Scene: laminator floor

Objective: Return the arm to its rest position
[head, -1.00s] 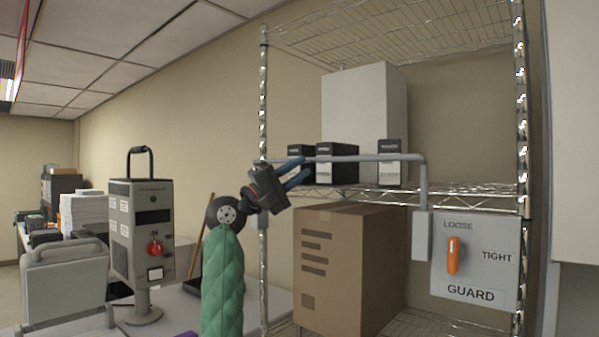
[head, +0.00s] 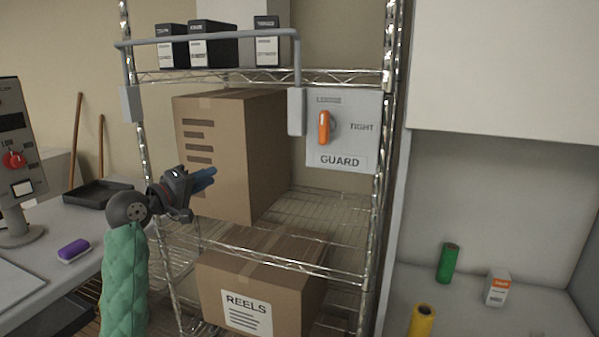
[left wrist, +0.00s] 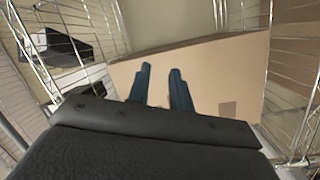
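My left gripper (head: 207,178) is in front of the upper brown carton (head: 217,150) on the wire rack, well below the grey guard bar (head: 215,37). Its two blue fingers (left wrist: 160,86) are apart with nothing between them; the carton's face (left wrist: 220,75) shows beyond them in the left wrist view. My arm in its green quilted sleeve (head: 125,280) rises from the lower left. I cannot tell whether the fingers touch the carton. The right gripper is not in view.
The guard panel (head: 342,150) has an upright orange knob (head: 324,127). Black boxes (head: 212,44) stand behind the bar. A REELS carton (head: 262,290) sits lower. A purple block (head: 73,250) lies on the left table. Green (head: 447,263) and yellow (head: 422,321) rolls stand at right.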

